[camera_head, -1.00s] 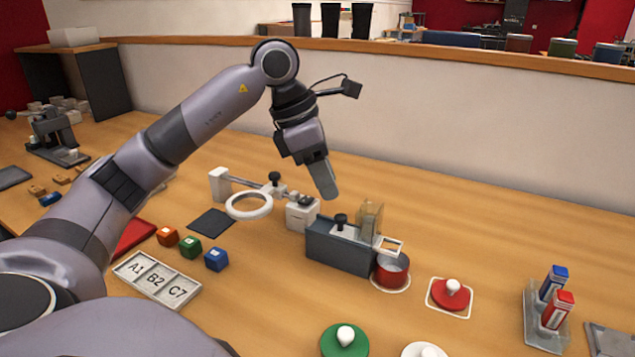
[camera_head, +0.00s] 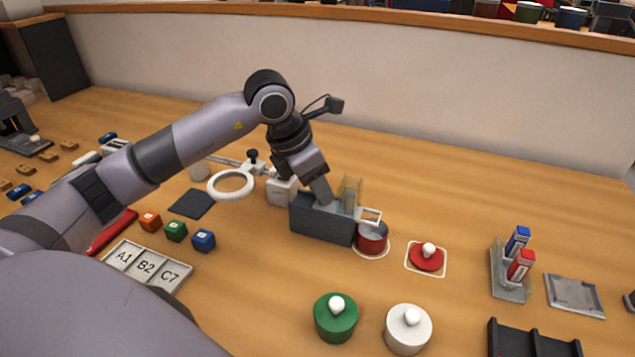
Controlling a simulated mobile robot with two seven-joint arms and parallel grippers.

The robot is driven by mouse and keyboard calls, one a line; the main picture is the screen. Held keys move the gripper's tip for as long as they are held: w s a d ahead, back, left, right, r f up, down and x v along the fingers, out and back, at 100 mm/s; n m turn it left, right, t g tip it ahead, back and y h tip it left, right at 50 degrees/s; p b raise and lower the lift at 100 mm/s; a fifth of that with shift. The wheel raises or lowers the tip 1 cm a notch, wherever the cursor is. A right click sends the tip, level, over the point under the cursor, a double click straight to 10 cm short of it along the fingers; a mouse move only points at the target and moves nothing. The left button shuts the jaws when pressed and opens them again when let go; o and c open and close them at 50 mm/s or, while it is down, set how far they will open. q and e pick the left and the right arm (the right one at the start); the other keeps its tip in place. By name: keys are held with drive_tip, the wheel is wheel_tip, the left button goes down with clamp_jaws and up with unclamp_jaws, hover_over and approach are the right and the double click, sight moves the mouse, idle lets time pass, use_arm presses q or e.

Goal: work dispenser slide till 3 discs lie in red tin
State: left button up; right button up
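The grey dispenser (camera_head: 318,222) stands mid-table, with a clear yellowish hopper (camera_head: 351,192) on top. A pale square frame (camera_head: 370,214) juts from its right end above the red tin (camera_head: 372,240). The tin stands inside a white outline; I cannot see whether discs lie in it. My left gripper (camera_head: 321,196) points down at the top of the dispenser, just left of the hopper. Its fingers show side-on as one block, so their gap is hidden, and they cover the dispenser's black knob. My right gripper is not in view.
A red lid (camera_head: 427,259) with a white knob lies right of the tin. Green (camera_head: 335,320) and white (camera_head: 408,330) lidded tins stand in front. A white ring stand (camera_head: 231,186) is left of the dispenser. A marker holder (camera_head: 508,285) stands right. Table behind the dispenser is clear.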

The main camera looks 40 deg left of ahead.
use_arm(q)
clamp_jaws()
drive_tip(key=shift+s+a+f+b, duration=0.15)
drive_tip(key=shift+a+b, duration=0.1)
drive_tip(key=shift+a, duration=0.4)
drive_tip(key=shift+s+a+r+b, duration=0.1)
drive_tip(key=shift+s+a+b, duration=0.1)
drive_tip(key=shift+a, duration=0.4)
drive_tip(key=shift+s+a+f+b, duration=0.1)
drive_tip(key=shift+a+b, duration=0.15)
drive_tip(key=shift+a, duration=0.75)
unclamp_jaws()
drive_tip(key=shift+s+a, duration=0.1)
drive_tip(key=shift+a, duration=0.05)
drive_tip(key=shift+r, duration=0.3)
drive_tip(key=v, duration=0.7)
